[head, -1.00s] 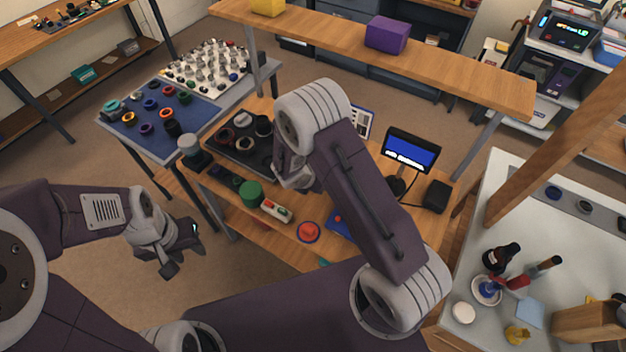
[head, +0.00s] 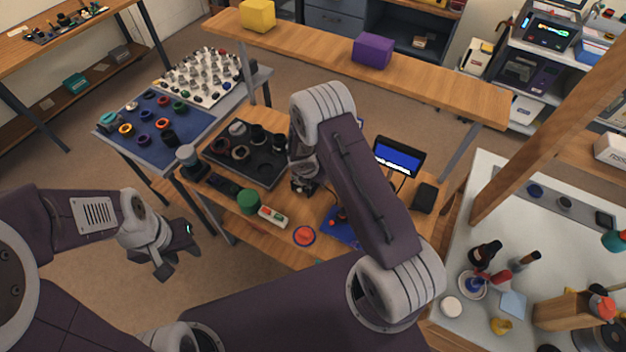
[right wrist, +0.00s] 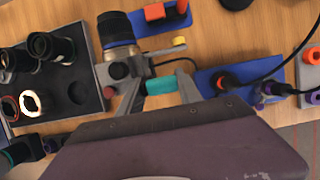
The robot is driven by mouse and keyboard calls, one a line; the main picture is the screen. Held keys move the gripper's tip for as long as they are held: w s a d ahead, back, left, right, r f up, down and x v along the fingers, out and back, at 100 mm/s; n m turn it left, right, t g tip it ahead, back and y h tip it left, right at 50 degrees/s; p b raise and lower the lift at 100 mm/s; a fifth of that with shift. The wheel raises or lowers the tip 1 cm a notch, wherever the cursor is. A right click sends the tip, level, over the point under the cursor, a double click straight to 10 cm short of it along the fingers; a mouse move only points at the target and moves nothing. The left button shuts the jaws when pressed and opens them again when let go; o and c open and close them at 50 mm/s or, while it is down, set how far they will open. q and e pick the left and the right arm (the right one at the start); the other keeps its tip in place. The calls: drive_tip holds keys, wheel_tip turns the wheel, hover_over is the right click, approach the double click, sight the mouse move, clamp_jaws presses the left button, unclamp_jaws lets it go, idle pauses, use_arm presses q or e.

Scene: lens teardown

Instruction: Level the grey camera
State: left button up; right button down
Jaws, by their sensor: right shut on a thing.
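The grey camera (right wrist: 121,72) shows in the right wrist view with a dark, ringed lens (right wrist: 115,30) at its top end. In the head view it is a small dark shape below the right gripper, partly hidden by my right arm. My right gripper (right wrist: 160,88) is shut on a short teal piece beside the camera body; its fingers lie on either side of the piece. I cannot tell whether the teal piece is part of the camera, nor how far the camera tilts. My left gripper (head: 176,252) is open and empty, left of the wooden bench.
A black tray (head: 228,168) with lens rings stands left of the camera. A blue pad (right wrist: 215,78) lies to its right, with dark cables near it. A red button (head: 304,236), a green cylinder (head: 249,201) and a small monitor (head: 399,157) are on the bench. A wooden shelf (head: 310,62) spans behind.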

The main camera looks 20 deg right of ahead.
use_arm(q)
drive_tip(key=shift+r, duration=0.15)
use_arm(e)
drive_tip(key=shift+w+d, duration=0.15)
drive_tip(key=shift+d, duration=0.4)
drive_tip(key=c, duration=1)
unclamp_jaws()
use_arm(q)
drive_tip(key=shift+s+d, duration=0.1)
drive_tip(key=shift+d, duration=0.2)
use_arm(e)
drive_tip(key=shift+o, duration=0.2)
drive_tip(key=shift+d, duration=0.1)
use_arm(q)
drive_tip(key=shift+a, duration=0.15)
drive_tip(key=shift+r+p, duration=0.3)
use_arm(e)
drive_tip(key=v, duration=0.9)
